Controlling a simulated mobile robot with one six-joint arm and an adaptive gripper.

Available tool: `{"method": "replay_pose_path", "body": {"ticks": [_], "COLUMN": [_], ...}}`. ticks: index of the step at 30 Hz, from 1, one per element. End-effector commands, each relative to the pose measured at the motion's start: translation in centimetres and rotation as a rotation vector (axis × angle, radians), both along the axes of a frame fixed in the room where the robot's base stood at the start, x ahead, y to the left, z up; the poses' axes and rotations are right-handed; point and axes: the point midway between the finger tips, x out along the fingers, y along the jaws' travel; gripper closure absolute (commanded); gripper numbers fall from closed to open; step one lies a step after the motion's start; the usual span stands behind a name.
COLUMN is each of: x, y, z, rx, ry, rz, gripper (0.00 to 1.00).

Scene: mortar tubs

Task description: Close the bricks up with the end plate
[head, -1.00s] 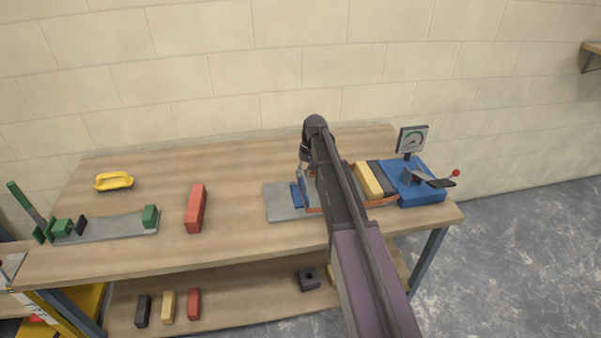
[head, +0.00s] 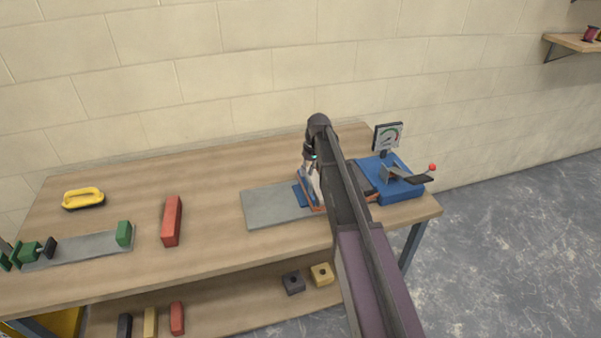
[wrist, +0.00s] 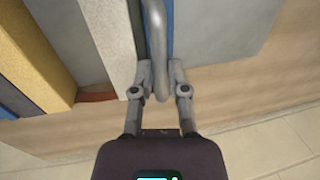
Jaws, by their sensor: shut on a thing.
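The blue end plate (head: 304,196) stands on the grey base plate (head: 262,207), left of the bricks. My gripper (head: 313,190) is at it, partly hidden by my arm. In the wrist view my gripper (wrist: 161,76) is shut on the end plate's grey bent handle (wrist: 156,40). The blue of the end plate (wrist: 168,28) shows behind the handle. Just left of it stand a pale brick (wrist: 108,32), a dark grey brick (wrist: 74,35) and a yellow brick (wrist: 32,55). I cannot tell whether the plate touches the pale brick. My arm hides most bricks in the head view.
A blue stand (head: 400,188) with a gauge (head: 388,136) and a red-knobbed lever (head: 431,168) is at the right. A red brick (head: 171,221), a yellow-handled tool (head: 83,198) and a grey fixture with green blocks (head: 90,248) are left. The bench between is clear.

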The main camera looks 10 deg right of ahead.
Motion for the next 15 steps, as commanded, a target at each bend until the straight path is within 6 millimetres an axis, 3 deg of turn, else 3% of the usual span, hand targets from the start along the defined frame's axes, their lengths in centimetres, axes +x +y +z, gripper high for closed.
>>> {"method": "replay_pose_path", "body": {"ticks": [8,9,12,15], "x": [-0.2,-0.2,-0.2,-0.2], "y": [1.0,1.2,1.5,1.7], "z": [0.0,0.0,0.0,0.0], "rx": [-0.001,-0.001,0.0,0.0], "ry": [0.003,0.002,0.003,0.002], "rz": [0.012,0.014,0.017,0.019], "gripper": [1.0,0.77,0.48,0.47]}}
